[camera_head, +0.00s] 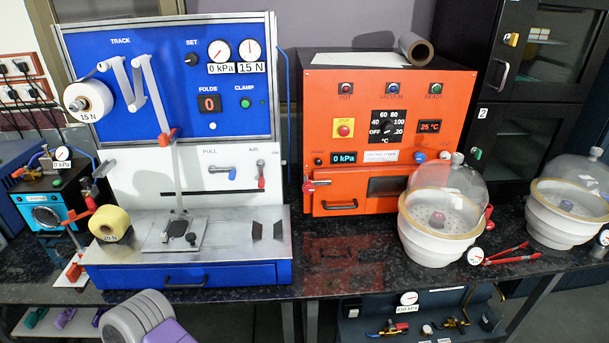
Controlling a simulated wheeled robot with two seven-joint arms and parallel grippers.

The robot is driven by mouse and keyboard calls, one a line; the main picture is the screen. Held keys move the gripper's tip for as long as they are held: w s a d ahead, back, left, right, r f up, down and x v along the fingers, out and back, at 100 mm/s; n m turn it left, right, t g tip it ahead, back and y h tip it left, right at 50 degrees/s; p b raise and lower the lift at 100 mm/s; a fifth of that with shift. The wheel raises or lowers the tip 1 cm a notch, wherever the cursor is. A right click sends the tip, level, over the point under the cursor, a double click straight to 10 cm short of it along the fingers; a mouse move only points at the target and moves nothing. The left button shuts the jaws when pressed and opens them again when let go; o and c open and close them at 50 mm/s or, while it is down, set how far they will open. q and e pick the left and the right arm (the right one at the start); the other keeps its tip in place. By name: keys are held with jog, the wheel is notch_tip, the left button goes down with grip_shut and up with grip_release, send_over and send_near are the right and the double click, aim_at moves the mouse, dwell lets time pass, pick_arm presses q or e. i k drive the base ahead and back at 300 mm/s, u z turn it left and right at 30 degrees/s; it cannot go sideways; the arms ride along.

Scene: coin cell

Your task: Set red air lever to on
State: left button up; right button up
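The red air lever (261,183) is on the white panel of the blue machine, under the "AIR" lettering. Its silver stem is at the top and its red grip hangs down, close to vertical. A small label, too small to read surely, sits above it at the right. The blue-handled "PULL" lever (231,174) is to its left and lies roughly level. Neither of my grippers is in view, and nothing touches the red lever.
The blue machine (90,55) has a dial reading 0 kPa and a drawer below. An orange oven (385,85) stands close on its right. Glass-domed white pots (425,240) stand further right. Dark counter (330,270) is bare before the oven. A grey and purple part shows bottom left.

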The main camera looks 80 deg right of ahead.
aim_at(261, 176)
jog(key=z, duration=2.4)
jog(key=k, duration=0.5)
jog(key=u, duration=0.9)
jog(key=i, duration=0.85)
jog(key=z, duration=1.65)
